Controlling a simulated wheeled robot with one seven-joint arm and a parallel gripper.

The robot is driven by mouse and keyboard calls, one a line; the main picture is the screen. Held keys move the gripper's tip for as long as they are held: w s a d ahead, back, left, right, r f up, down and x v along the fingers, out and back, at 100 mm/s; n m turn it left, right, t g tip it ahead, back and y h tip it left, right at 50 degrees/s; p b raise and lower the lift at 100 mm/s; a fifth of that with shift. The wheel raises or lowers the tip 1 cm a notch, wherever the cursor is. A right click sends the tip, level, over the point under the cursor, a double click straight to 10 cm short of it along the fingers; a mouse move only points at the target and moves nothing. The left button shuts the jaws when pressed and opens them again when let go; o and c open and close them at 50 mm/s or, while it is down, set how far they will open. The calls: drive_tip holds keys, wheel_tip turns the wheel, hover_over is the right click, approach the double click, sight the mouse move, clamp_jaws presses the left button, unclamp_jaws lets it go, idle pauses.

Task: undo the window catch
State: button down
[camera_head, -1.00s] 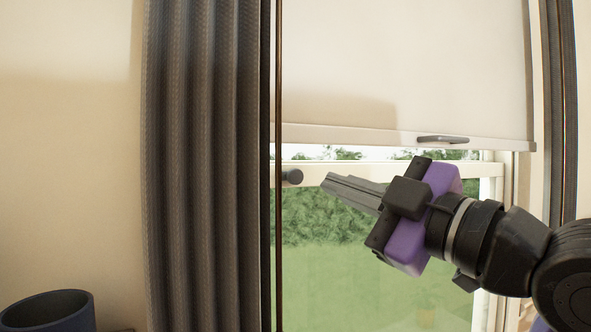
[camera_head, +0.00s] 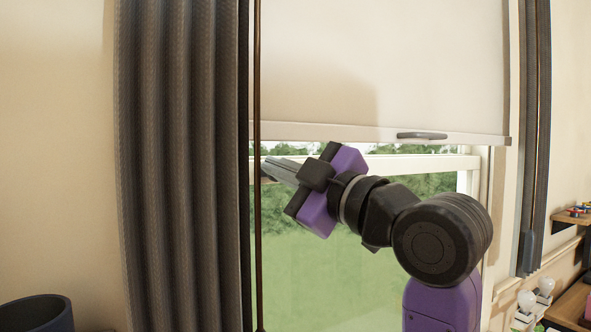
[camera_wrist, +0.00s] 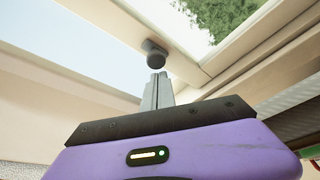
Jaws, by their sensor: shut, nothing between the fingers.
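The window catch (camera_wrist: 155,54) is a dark rounded knob on the pale window frame in the wrist view. In the head view I cannot make it out; my fingers and the thin dark pole seem to cover its place. My gripper (camera_head: 268,168) is shut and empty, its grey fingers pointing left at the frame bar beside the curtain. In the wrist view the fingertips of my gripper (camera_wrist: 158,76) are just below the knob. Whether they touch it, I cannot tell.
A pale roller blind (camera_head: 370,70) with a dark handle (camera_head: 421,135) hangs above my gripper. A dark curtain (camera_head: 180,180) and a thin pole (camera_head: 257,240) stand close at the left. A dark pot (camera_head: 38,315) is at lower left. Shelves with small items (camera_head: 570,214) are at right.

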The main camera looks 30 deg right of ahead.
drive_tip(key=shift+w+a+r, duration=0.1)
drive_tip(key=shift+w+a, duration=0.05)
drive_tip(key=shift+w, duration=0.35)
drive_tip(key=shift+d, duration=1.85)
drive_tip(key=shift+d, duration=0.1)
